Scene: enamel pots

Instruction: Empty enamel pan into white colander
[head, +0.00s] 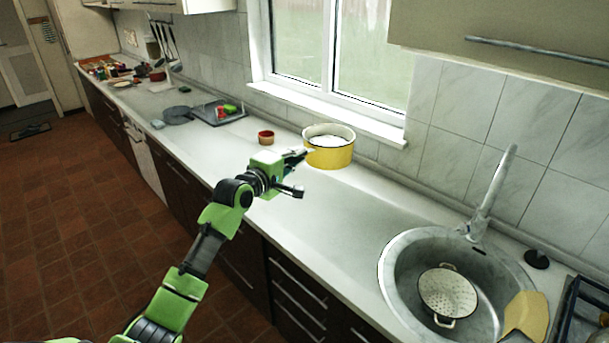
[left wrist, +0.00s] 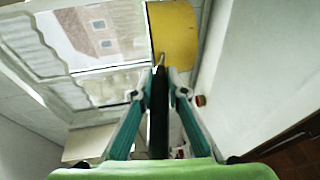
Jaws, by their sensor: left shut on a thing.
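The yellow enamel pan (head: 328,157) is upright at the back of the counter below the window. Something pale shows inside it, too small to identify. My left gripper (head: 300,155) is at the pan's left side, shut on its handle. The left wrist view shows the pan's yellow side (left wrist: 175,38) just beyond the fingertips (left wrist: 160,74), with a dark handle running back between the fingers. I cannot tell whether the pan's base touches the counter. The white colander (head: 450,290), with dark holes and two handles, sits upright in the round sink. My right gripper is not in view.
The sink (head: 395,275) has a tall faucet (head: 490,195) behind it. A small red-brown bowl (head: 266,138) stands left of the pan. The counter between pan and sink is clear.

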